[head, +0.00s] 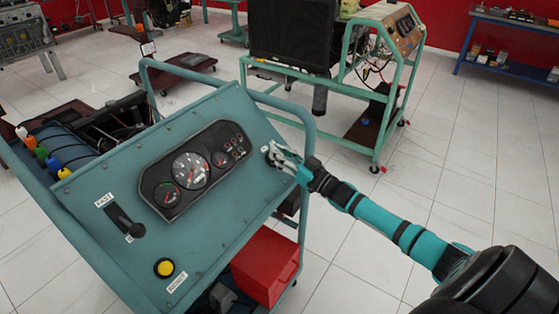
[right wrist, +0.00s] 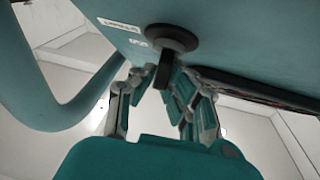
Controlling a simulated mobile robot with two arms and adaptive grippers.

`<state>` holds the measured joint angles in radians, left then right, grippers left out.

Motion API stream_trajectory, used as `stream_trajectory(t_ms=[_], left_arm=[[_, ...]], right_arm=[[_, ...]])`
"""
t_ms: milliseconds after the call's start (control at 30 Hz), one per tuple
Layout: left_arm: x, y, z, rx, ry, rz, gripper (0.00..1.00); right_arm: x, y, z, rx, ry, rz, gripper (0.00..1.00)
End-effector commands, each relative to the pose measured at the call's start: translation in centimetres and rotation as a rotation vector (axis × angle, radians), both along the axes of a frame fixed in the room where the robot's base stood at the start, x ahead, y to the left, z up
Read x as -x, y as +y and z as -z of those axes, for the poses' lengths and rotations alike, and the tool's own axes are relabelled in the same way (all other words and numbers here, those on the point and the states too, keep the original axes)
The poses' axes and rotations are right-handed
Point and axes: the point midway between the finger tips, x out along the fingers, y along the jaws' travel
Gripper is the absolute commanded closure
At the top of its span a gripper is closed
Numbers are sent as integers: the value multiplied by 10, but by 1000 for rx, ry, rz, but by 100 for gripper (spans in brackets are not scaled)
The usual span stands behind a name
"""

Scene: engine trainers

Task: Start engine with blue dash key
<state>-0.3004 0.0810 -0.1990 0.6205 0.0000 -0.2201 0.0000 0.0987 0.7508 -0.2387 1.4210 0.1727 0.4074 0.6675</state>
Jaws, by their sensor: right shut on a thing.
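The blue dash panel (head: 105,180) of an engine trainer slopes in the middle of the head view. My right gripper (head: 276,156) is at the panel's right side, right of the gauge cluster (head: 194,170). In the right wrist view, a round black ignition switch (right wrist: 172,38) sits on the panel. My right gripper (right wrist: 163,88) is shut on the dark key (right wrist: 162,74) that sticks out from this switch. The fingers hide part of the key, and in the head view they cover most of the switch. I cannot tell the key's turn angle. My left gripper is not in view.
The panel also has a black lever (head: 124,222) and a yellow button (head: 164,267). A tube rail (head: 308,140) runs behind the panel. A red box (head: 266,264) sits below it. A green-framed trainer (head: 395,110) stands behind; white floor (head: 465,170) is clear at right.

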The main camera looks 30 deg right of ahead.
Motion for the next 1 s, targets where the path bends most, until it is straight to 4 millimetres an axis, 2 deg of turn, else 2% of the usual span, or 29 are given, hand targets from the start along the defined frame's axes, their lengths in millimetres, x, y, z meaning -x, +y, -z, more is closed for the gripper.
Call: stream_trajectory(t_ms=[33,300,800,833,1000], left_arm=[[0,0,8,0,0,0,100],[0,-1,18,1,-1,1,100],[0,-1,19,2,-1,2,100],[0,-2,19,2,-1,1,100],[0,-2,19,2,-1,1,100]], right_arm=[[1,-2,14,24,14,-15,100],[2,0,12,75,-7,-79,100],[2,1,11,86,-11,-92,100],[2,1,11,86,-11,-92,85],[2,1,10,84,-13,-94,65]])
